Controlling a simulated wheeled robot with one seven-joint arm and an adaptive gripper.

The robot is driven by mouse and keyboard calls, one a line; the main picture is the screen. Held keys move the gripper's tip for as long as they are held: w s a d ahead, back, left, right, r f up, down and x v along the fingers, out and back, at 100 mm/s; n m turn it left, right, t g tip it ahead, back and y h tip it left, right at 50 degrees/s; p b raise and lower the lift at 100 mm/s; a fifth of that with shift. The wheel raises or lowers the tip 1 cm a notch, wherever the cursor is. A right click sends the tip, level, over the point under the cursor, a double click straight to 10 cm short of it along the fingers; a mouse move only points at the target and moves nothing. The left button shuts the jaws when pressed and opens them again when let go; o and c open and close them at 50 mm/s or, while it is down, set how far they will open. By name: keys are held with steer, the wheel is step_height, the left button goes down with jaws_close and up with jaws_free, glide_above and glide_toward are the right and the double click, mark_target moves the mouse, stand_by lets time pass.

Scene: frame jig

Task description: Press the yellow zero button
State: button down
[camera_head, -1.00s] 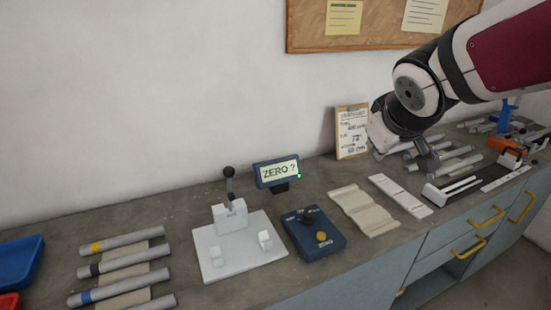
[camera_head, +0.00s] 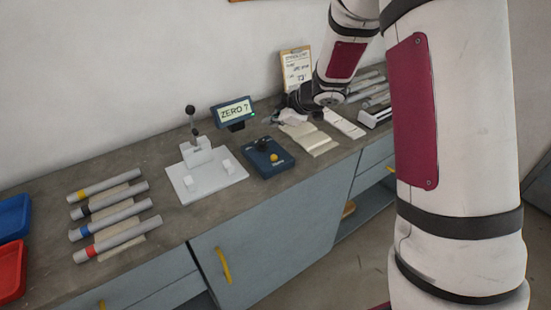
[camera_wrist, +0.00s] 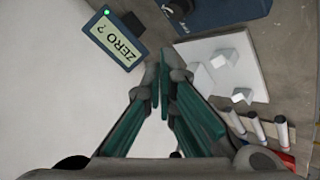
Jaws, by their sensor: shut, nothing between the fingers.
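The yellow button (camera_head: 274,157) sits on the front part of a dark blue control box (camera_head: 262,171), beside a black knob (camera_head: 262,144). A display (camera_head: 235,111) behind the box reads "ZERO ?". My gripper (camera_head: 268,119) is to the right of the display and behind the box, above the counter. In the wrist view my gripper (camera_wrist: 164,75) has its fingers together and empty, with the display (camera_wrist: 117,42) to the left. Part of the control box (camera_wrist: 225,10) shows at the top edge there. The yellow button is out of the wrist view.
A white fixture (camera_head: 207,185) with an upright black-knobbed lever stands left of the box. Several grey tubes (camera_head: 107,186) and blue and red trays (camera_head: 10,270) lie farther left. Beige (camera_head: 313,138) and white flat pieces lie right of the box. A clipboard (camera_head: 296,70) leans on the wall.

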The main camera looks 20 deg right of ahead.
steer(key=shift+s+a+f, duration=0.2)
steer(key=shift+s+f, duration=0.05)
steer(key=shift+f, duration=0.15)
steer(key=b, duration=0.6)
glide_above(273, 158)
step_height(273, 158, down, 6)
steer(key=shift+w+r, duration=0.1)
steer(key=shift+w, duration=0.05)
steer(key=shift+f+b, duration=1.3)
steer(key=shift+f, duration=0.2)
steer(key=shift+f, duration=0.4)
steer(key=shift+f+b, duration=0.45)
stand_by(0.7)
steer(key=shift+r, duration=0.1)
steer(key=shift+r+p, duration=0.8)
steer(key=shift+p, duration=0.25)
